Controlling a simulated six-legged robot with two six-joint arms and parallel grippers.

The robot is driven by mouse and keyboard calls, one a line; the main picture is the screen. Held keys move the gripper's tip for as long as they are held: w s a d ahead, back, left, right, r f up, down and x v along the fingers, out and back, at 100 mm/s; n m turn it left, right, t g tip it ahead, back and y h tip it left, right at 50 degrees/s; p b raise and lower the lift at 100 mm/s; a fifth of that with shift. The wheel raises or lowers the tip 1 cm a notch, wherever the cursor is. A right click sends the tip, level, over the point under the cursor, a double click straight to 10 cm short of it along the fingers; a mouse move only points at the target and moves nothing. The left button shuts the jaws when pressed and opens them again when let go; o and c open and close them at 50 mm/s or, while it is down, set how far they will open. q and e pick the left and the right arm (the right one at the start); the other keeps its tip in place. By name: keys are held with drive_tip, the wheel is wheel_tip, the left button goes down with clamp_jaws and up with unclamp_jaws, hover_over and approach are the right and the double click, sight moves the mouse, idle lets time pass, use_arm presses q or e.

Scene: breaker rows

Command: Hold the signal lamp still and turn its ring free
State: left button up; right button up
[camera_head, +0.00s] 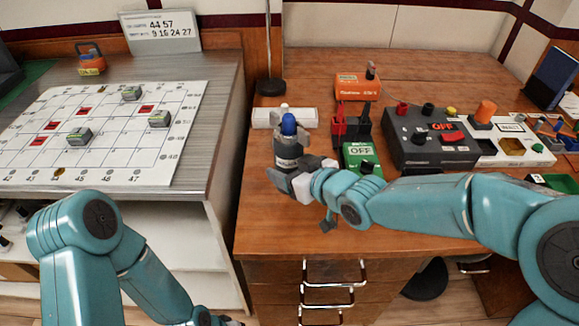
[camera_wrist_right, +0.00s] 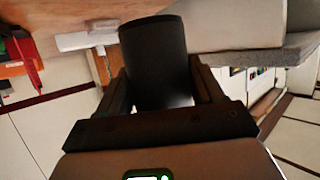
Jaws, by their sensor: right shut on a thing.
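The signal lamp (camera_head: 288,148) is a dark cylinder with a blue top and a pale label, upright near the left edge of the wooden desk. My right gripper (camera_head: 285,178) is shut on the lower part of its body. In the right wrist view the dark cylinder (camera_wrist_right: 155,62) sits between the two fingers (camera_wrist_right: 160,95). The lamp's ring is too small to make out apart from the body. My left gripper (camera_head: 230,321) is low at the bottom edge, well away from the lamp and mostly cut off. I cannot tell its opening.
Behind the lamp lies a white block (camera_head: 305,118). A gridded board (camera_head: 105,150) covers the left counter. The desk front is clear.

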drive_tip(key=shift+f+b, duration=2.4)
drive_tip(key=shift+f, duration=0.2)
drive_tip(key=shift+f, duration=0.1)
drive_tip(key=shift+f+b, duration=0.15)
drive_tip(key=shift+b, duration=0.15)
idle(0.6)
drive_tip(key=o, duration=1.6)
